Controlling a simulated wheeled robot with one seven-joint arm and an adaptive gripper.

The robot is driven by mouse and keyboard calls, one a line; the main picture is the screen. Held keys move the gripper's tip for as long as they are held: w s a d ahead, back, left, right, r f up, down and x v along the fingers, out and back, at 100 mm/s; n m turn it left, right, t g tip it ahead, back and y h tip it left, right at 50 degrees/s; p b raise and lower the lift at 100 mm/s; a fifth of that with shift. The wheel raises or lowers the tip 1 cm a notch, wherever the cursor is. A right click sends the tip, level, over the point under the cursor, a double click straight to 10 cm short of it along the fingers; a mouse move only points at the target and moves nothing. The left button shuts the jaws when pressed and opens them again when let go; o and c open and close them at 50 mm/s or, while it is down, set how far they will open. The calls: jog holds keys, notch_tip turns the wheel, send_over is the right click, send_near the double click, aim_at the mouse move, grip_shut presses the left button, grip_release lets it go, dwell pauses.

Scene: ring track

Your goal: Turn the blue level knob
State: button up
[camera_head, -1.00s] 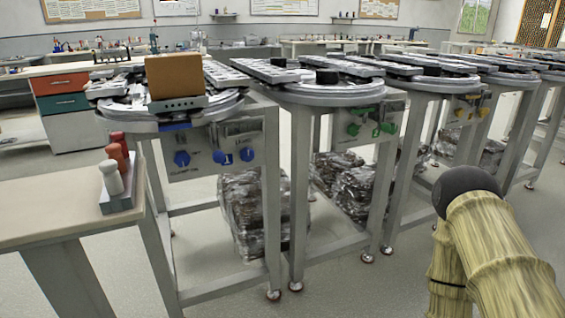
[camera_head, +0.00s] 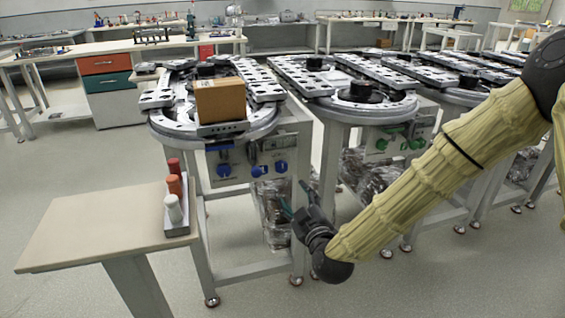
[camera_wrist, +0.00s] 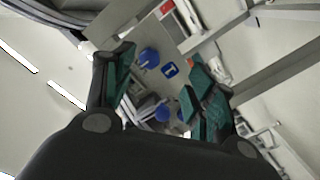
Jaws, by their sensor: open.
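The grey control panel (camera_head: 240,178) on the nearest track stand carries blue knobs in a row: left (camera_head: 224,169), middle (camera_head: 257,170) and right (camera_head: 281,167). I cannot read which one is the level knob. My gripper (camera_head: 296,200) is open and empty, in front of and below the panel's right end, apart from the knobs. In the wrist view, the gripper (camera_wrist: 158,75) has its teal pads spread. One blue knob (camera_wrist: 148,57), a blue square label (camera_wrist: 169,69) and another blue knob (camera_wrist: 162,112) show between the fingers.
A brown box (camera_head: 220,99) stands on the ring track (camera_head: 166,128) above the panel. A beige side table (camera_head: 95,226) with a block of red, orange and white pegs (camera_head: 174,200) is at left. Stand legs and wrapped bundles (camera_head: 272,214) lie behind the gripper.

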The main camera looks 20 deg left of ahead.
aim_at(282, 168)
jog(key=shift+t, duration=0.3)
jog(key=x, duration=0.3)
jog(key=r+x, duration=0.1)
jog(key=x, duration=0.3)
jog(key=r+b+x, duration=0.1)
jog(key=x, duration=0.3)
jog(key=shift+a+r, duration=0.25)
jog(key=shift+a, duration=0.15)
jog(key=c, duration=1)
